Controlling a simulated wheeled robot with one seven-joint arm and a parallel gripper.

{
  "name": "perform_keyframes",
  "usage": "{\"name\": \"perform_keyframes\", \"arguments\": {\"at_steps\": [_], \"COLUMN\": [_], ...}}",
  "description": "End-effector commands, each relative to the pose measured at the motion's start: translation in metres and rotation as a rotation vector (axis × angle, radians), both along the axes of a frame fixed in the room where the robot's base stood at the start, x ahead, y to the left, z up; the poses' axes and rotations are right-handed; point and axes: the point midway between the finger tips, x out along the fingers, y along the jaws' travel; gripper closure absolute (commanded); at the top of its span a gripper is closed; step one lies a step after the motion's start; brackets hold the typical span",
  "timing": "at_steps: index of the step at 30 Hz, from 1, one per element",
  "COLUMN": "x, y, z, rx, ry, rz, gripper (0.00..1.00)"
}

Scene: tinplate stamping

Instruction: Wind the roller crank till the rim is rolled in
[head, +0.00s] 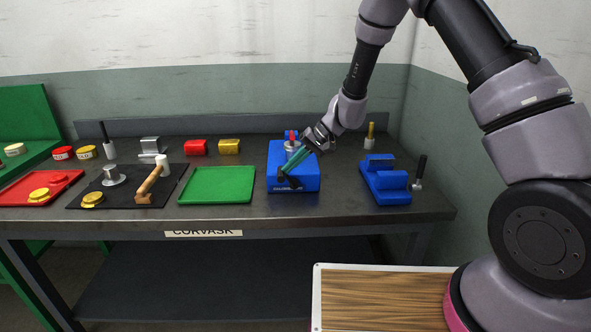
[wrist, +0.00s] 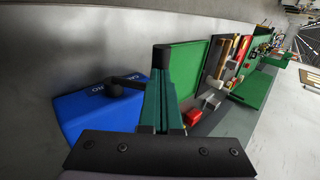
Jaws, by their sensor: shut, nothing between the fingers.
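The blue roller machine (head: 308,180) stands on the bench right of centre; its blue body also shows in the wrist view (wrist: 85,118). A silver round part (head: 291,146) with red above it sits on its top, partly behind my gripper. Whether this part's rim is rolled cannot be seen. The black crank (wrist: 122,84) is on the machine's front, its arm running behind my fingers. A black upright handle (wrist: 162,56) shows just beyond the fingertips. My gripper (head: 287,169) points down-left at the crank, green fingers shut and empty. Contact with the handle cannot be told.
A bare green tray (head: 217,185) lies left of the machine. A second blue fixture (head: 385,184) and a black-handled tool (head: 419,172) stand right. A dark mat (head: 120,201) with a mallet (head: 149,184) lies farther left. Bench space between the blue machines is clear.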

Motion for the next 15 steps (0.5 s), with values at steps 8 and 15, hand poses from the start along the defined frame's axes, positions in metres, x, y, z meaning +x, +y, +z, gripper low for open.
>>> {"name": "perform_keyframes", "arguments": {"at_steps": [8,15], "x": [-0.003,-0.006], "y": [0.027,0.046], "z": [-0.006,-0.018], "rx": [-0.260,-0.487], "ry": [-0.040,-0.067], "rz": [0.011,0.011], "gripper": [1.00,1.00]}}
